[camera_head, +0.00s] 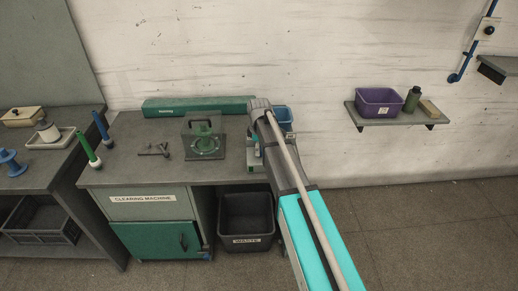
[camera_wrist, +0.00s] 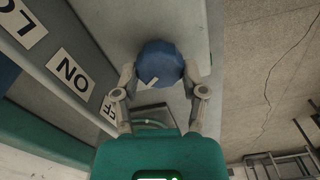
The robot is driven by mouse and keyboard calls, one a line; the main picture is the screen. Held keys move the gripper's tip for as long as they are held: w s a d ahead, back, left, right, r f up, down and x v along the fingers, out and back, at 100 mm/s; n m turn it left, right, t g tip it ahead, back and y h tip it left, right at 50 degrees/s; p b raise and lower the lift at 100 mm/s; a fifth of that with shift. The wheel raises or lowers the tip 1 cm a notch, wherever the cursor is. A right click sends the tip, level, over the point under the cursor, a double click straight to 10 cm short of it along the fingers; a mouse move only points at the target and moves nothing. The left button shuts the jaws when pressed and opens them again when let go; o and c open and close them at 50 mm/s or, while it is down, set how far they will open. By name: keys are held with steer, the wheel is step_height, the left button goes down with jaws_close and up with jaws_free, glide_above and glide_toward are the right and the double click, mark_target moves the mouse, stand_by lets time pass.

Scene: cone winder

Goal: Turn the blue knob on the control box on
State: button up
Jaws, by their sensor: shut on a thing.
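In the wrist view the blue knob (camera_wrist: 160,60) sits between the two fingertips of my gripper (camera_wrist: 159,74), which is shut on it. A white pointer mark on the knob's near edge points down and to the left. In the head view my arm covers the knob and my fingertips.
The workbench (camera_head: 150,180) carries a clear-covered device (camera_head: 204,136) and a long green box (camera_head: 198,106) along the wall. A black waste bin (camera_head: 246,219) stands under it. A wall shelf (camera_head: 394,121) at right holds a purple bin (camera_head: 378,101).

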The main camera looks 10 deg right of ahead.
steer(key=shift+m, duration=0.5)
steer(key=m, duration=0.2)
steer(key=shift+m, duration=0.4)
steer(key=m, duration=0.3)
steer(key=shift+w+d+m, duration=0.1)
steer(key=shift+m, duration=0.2)
steer(key=m, duration=0.6)
steer(key=shift+d+m, duration=0.1)
steer(key=shift+m, duration=0.2)
steer(key=o, duration=1.1)
steer(key=shift+o, duration=0.2)
steer(key=shift+n, duration=0.4)
